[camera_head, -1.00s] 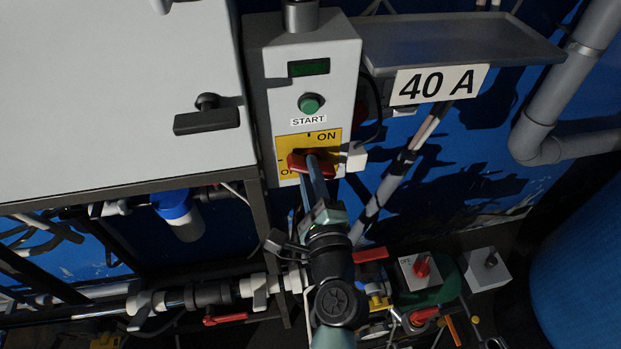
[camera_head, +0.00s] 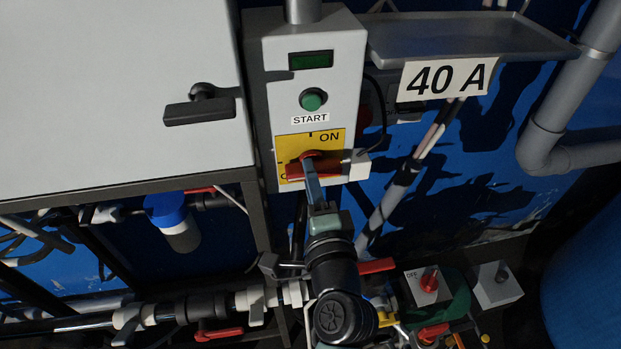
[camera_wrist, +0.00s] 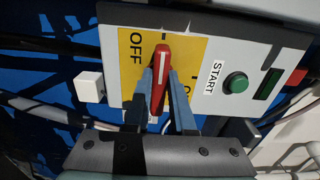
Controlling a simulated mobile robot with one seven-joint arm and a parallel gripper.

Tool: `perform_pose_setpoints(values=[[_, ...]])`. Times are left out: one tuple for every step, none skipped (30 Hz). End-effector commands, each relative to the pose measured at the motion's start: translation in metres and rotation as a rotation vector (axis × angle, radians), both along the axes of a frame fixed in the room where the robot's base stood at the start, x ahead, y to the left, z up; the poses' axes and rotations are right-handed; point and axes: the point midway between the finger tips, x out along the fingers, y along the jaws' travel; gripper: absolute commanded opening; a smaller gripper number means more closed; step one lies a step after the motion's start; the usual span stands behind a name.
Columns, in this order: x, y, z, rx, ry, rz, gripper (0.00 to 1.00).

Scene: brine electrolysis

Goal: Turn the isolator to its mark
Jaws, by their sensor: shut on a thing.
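The isolator is a red handle (camera_head: 327,171) on a yellow plate (camera_head: 333,142), low on the grey control box. The plate has ON at its top and OFF at its left, partly hidden in the head view. The handle lies nearly level, toward OFF. In the wrist view, the red handle (camera_wrist: 162,68) with its white line stands close to upright beside the OFF word, tilted slightly right. My gripper (camera_wrist: 168,88) has its blue fingers on either side of the handle and is shut on it. My gripper (camera_head: 313,180) reaches it from below in the head view and hides part of it.
A green START button (camera_head: 313,99) and a small display (camera_head: 311,61) sit above the isolator. A white block (camera_head: 357,165) juts out beside the plate. A grey shelf (camera_head: 470,43) with a 40 A sign (camera_head: 446,80) is at right. A grey cabinet (camera_head: 110,90) stands left.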

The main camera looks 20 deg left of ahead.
Motion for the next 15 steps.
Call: perform_pose_setpoints(values=[[-0.0003,0.0003,-0.0011,-0.007,-0.001,0.001,0.00],[-0.0003,0.0003,-0.0011,-0.007,-0.001,0.001,0.00],[-0.0003,0.0003,-0.0010,-0.007,-0.001,0.001,0.00],[-0.0003,0.0003,-0.0010,-0.007,-0.001,0.001,0.00],[-0.0003,0.0003,-0.0010,-0.007,-0.001,0.001,0.00],[-0.0003,0.0003,-0.0010,-0.007,-0.001,0.001,0.00],[-0.0003,0.0003,-0.0010,-0.007,-0.001,0.001,0.00],[-0.0003,0.0003,-0.0010,-0.007,-0.001,0.001,0.00],[-0.0003,0.0003,-0.0011,-0.007,-0.001,0.001,0.00],[-0.0003,0.0003,-0.0011,-0.007,-0.001,0.001,0.00],[-0.0003,0.0003,-0.0011,-0.007,-0.001,0.001,0.26],[-0.0003,0.0003,-0.0011,-0.007,-0.001,0.001,0.33],[-0.0002,0.0002,-0.0010,-0.007,-0.001,0.001,0.39],[-0.0002,0.0002,-0.0009,-0.006,0.000,0.001,0.44],[-0.0002,0.0002,-0.0009,-0.005,-0.001,0.001,0.51]])
